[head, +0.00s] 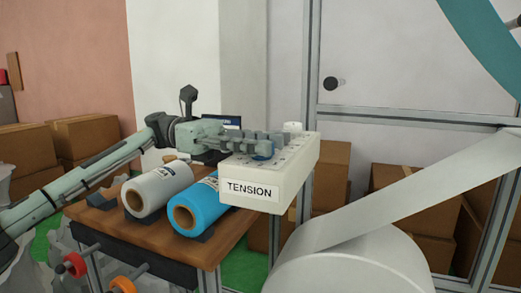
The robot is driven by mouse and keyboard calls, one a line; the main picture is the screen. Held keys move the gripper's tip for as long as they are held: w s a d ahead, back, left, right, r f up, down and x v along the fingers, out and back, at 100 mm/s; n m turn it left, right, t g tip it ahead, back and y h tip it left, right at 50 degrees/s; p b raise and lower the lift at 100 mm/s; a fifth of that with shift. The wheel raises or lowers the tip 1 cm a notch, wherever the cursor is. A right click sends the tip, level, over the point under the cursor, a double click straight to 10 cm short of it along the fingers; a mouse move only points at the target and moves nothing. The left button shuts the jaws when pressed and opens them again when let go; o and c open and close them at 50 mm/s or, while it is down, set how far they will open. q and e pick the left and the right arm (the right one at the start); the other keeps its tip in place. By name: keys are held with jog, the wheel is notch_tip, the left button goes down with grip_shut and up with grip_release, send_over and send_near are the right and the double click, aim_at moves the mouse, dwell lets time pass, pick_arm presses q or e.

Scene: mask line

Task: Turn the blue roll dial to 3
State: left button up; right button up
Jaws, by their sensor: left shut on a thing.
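A white box (248,188) labelled TENSION sits at the middle of the head view, with its dials on the top face. The blue dial (263,156) shows as a small blue piece under my left gripper (265,141). The gripper comes in from the left above the box and is shut on this dial. Its fingers hide most of the dial, and the dial's pointer and numbers cannot be read. A white dial (292,127) stands farther back on the box, clear of the gripper. My right gripper is out of view.
A white film roll (160,187) and a blue film roll (205,204) lie on a wooden table (110,222) left of the box. A large pale roll and web (350,265) fill the lower right. Cardboard boxes (395,178) and metal framing stand behind.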

pick_arm(q)
jog(key=shift+m+g, duration=0.3)
jog(key=shift+g, duration=0.1)
jog(key=o, duration=1.2)
jog(key=shift+d, duration=0.1)
jog(key=v, duration=1.2)
jog(key=shift+r, duration=0.25)
